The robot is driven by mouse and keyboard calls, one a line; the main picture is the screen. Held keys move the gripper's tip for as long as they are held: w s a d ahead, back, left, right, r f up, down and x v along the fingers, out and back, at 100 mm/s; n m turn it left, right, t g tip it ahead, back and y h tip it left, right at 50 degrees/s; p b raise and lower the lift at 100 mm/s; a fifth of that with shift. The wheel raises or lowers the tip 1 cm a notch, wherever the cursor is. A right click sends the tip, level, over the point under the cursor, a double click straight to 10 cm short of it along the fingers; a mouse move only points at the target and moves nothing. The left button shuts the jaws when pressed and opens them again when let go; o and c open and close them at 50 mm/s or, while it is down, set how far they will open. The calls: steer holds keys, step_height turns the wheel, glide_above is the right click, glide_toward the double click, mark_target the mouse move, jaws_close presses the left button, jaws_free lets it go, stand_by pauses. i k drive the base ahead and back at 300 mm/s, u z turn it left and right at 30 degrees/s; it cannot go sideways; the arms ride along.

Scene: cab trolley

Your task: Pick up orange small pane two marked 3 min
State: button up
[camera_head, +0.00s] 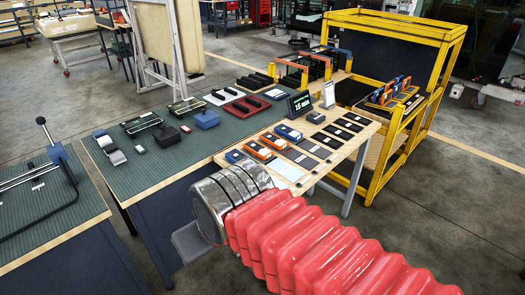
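Two small orange items (273,141) and (257,149) lie side by side on the light wooden table (340,160), between blue ones. They may be the small panes, but I cannot read any "3 min" mark on them. My gripper (190,242) shows only as a grey part at the end of my red-sleeved arm, below the green-topped table's front edge. It is to the lower left of the orange items and apart from them. Its fingers are hidden or too unclear to tell whether they are open or shut.
A blue item (288,132) and another blue one (235,156) flank the orange ones. A small display (300,104) reads "15 min". Dark flat pieces lie to the right. A yellow frame trolley (381,178) stands behind. The green-topped table (160,180) holds several tools and blocks.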

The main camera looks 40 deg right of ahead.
mark_target(260, 151)
steer(key=u, duration=0.05)
steer(key=i, duration=1)
steer(key=z, duration=0.05)
